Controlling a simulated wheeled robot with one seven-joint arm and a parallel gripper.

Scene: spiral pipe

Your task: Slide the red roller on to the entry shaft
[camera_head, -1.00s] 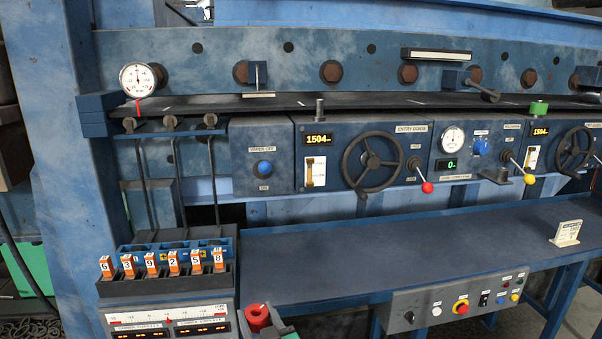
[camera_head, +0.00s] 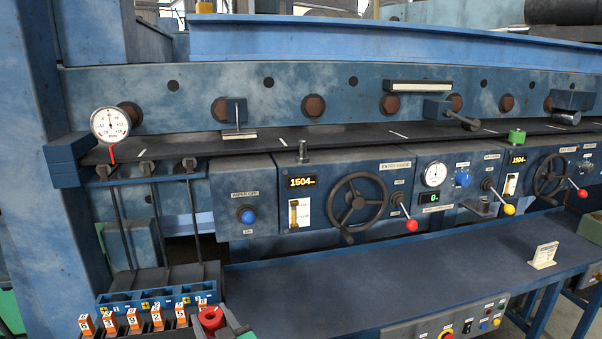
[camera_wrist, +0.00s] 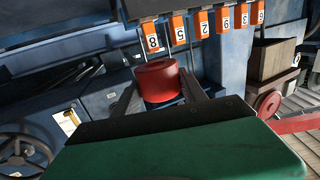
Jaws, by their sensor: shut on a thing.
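The red roller (camera_head: 211,319) is at the bottom edge of the head view, beside the numbered orange tags. In the wrist view the roller (camera_wrist: 159,80) sits between the two dark fingers of my gripper (camera_wrist: 160,88), which is shut on it. Only a small part of my gripper shows in the head view. A bare upright metal post, which looks like the entry shaft (camera_head: 303,152), stands on top of the panel labelled entry guide. It is well above and to the right of the roller, apart from it. The wrist view does not show this post.
A handwheel (camera_head: 356,203) and a red-knobbed lever (camera_head: 410,225) stick out below the post. A long dark plate (camera_head: 350,140) runs behind it. The blue bench top (camera_head: 400,270) is mostly clear.

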